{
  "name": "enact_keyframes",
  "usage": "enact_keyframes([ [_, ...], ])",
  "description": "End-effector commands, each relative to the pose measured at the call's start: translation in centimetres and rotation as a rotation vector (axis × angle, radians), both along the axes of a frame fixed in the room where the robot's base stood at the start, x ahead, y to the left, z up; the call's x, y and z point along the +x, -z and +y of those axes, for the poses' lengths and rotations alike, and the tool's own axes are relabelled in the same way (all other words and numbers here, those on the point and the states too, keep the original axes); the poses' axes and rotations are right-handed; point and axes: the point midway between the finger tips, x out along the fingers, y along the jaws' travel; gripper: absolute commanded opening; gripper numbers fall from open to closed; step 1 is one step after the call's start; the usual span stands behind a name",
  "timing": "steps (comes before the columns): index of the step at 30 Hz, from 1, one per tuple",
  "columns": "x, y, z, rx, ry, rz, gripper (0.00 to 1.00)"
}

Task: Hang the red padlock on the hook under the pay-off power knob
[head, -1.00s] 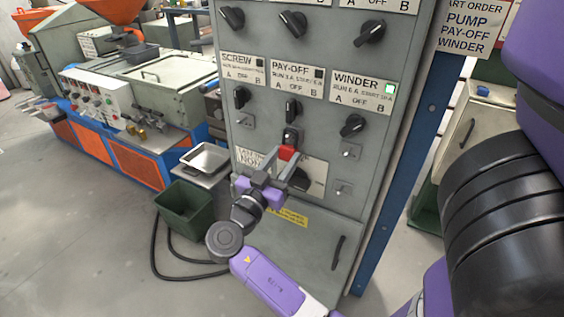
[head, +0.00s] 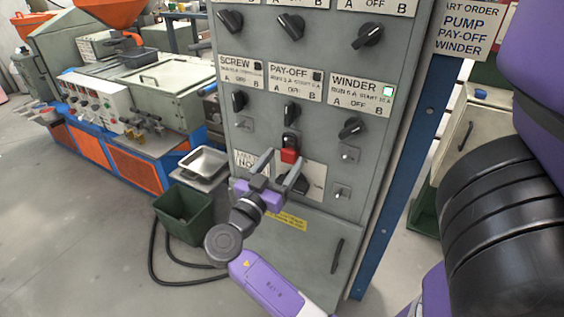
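The red padlock (head: 289,156) is at the cabinet front, directly below the pay-off power knob (head: 291,112), with its dark shackle up at the hook plate (head: 290,140). The hook itself is too small and covered to make out, but the padlock appears to hang there. My gripper (head: 281,165) is just below and in front of the padlock. Its two grey fingers are spread apart, with the padlock body showing above and between their tips, and no finger visibly presses on it.
The grey control cabinet (head: 240,180) carries several black knobs, including the winder knob (head: 351,128) to the right. Small hook plates sit under the neighbouring knobs. A large dark rotary switch lies partly behind my gripper. A green bin (head: 184,212) and a metal tray (head: 204,162) stand left.

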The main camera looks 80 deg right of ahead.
Motion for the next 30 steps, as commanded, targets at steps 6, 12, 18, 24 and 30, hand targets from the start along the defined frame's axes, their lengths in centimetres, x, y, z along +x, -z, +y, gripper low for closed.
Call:
enact_keyframes([
  [6,0.0,0.1,0.0,0.001,0.000,0.000,0.65],
  [12,0.5,0.5,1.5,0.000,-0.003,0.001,0.65],
  [18,1.2,1.1,4.7,0.000,-0.004,0.000,0.65],
  [24,1.7,1.5,7.0,0.000,-0.002,-0.001,0.65],
  [30,1.8,1.5,7.5,0.000,0.001,0.000,0.65],
])
